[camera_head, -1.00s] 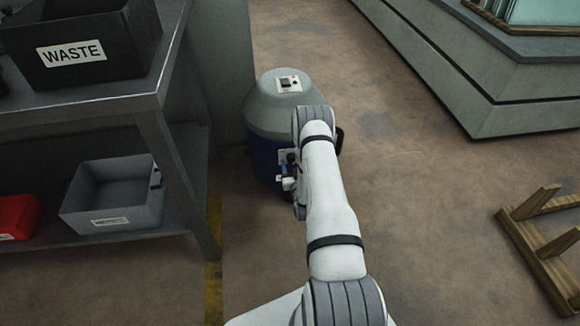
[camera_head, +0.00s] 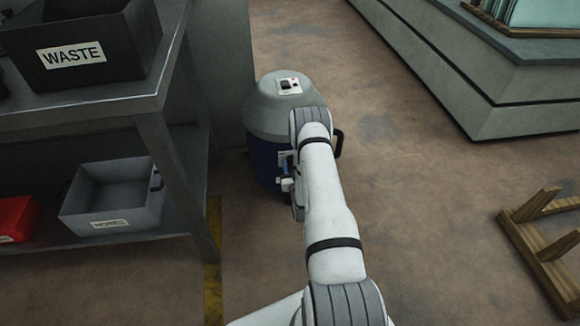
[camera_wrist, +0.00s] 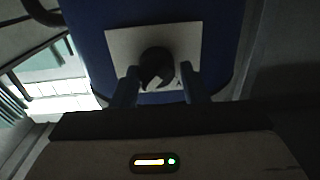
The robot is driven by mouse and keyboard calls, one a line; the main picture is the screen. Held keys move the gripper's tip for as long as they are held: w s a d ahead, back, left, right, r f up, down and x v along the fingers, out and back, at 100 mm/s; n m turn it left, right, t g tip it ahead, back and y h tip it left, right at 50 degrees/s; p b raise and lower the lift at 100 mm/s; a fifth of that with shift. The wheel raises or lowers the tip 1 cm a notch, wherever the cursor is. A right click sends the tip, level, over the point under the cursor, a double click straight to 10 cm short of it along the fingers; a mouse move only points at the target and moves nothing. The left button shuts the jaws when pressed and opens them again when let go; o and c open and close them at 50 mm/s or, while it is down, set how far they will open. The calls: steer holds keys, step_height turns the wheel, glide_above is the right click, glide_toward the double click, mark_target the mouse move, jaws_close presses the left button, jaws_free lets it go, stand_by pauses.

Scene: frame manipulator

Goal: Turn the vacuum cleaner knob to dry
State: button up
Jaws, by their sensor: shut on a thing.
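The vacuum cleaner (camera_head: 262,128) stands on the floor beside the shelf, with a grey domed top and a blue body. Its black knob (camera_wrist: 156,62) sits on a pale plate (camera_wrist: 185,38) on the blue body (camera_wrist: 222,30) in the wrist view. My gripper (camera_wrist: 157,75) has its two blue fingers on either side of the knob, shut on it. In the head view my gripper (camera_head: 286,168) is at the front of the body, and my arm hides much of it. The plate's markings and the knob's setting cannot be read.
A grey metal shelf (camera_head: 165,150) stands close on the left, holding a black WASTE bin (camera_head: 105,75), a grey bin (camera_head: 110,215) and a red bin (camera_head: 20,212). A wooden frame (camera_head: 535,240) lies at right. A grey counter (camera_head: 500,95) is behind it. The floor between is clear.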

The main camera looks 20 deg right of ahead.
steer(key=shift+w+a+y, duration=0.1)
steer(key=shift+a+y, duration=0.05)
steer(key=shift+y, duration=0.15)
steer(key=shift+c, duration=0.7)
steer(key=shift+n, duration=0.4)
steer(key=n+b, duration=0.1)
steer(key=n, duration=0.2)
steer(key=shift+w+n, duration=0.15)
steer(key=shift+n, duration=0.15)
steer(key=n+b, duration=0.1)
steer(key=n, duration=0.3)
steer(key=shift+n, duration=0.3)
steer(key=n+b, duration=0.1)
steer(key=n, duration=0.3)
steer(key=shift+n+b, duration=0.5)
steer(key=shift+n, duration=1.8)
steer(key=o, duration=1)
steer(key=shift+f+h, duration=0.1)
steer(key=shift+h, duration=0.3)
